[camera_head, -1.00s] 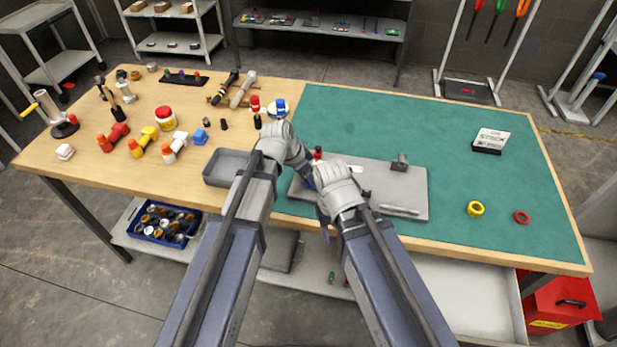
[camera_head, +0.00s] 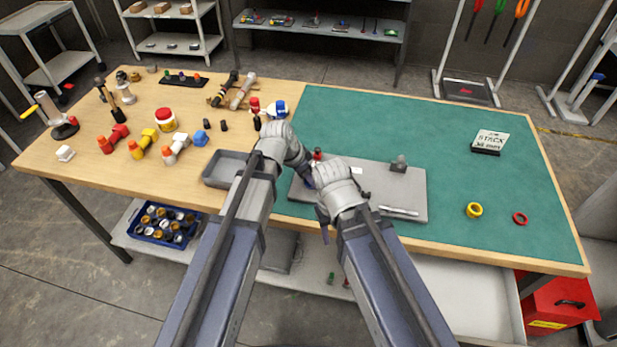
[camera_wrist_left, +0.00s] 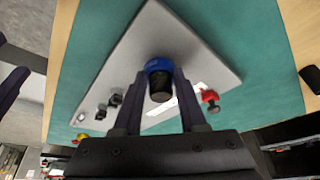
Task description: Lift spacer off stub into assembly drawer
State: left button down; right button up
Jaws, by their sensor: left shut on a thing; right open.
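A blue ring-shaped spacer (camera_wrist_left: 158,64) shows between my left fingertips in the left wrist view, around a dark round stub (camera_wrist_left: 161,87). My left gripper (camera_head: 307,178) is shut on it over the left part of the grey plate (camera_head: 375,182); the wrist hides most of it in the head view. I cannot tell whether the spacer is clear of the plate. My right gripper (camera_head: 324,229) is open near the plate's front left edge, with its fingers mostly hidden by the wrist. An open pale drawer (camera_head: 455,295) is under the table's front right.
A yellow ring (camera_head: 473,210) and a red ring (camera_head: 520,218) lie on the green mat (camera_head: 400,120). The mat's far part is clear.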

pick_arm(q)
jog(key=shift+r+p, duration=2.85)
jog(key=shift+r, duration=0.15)
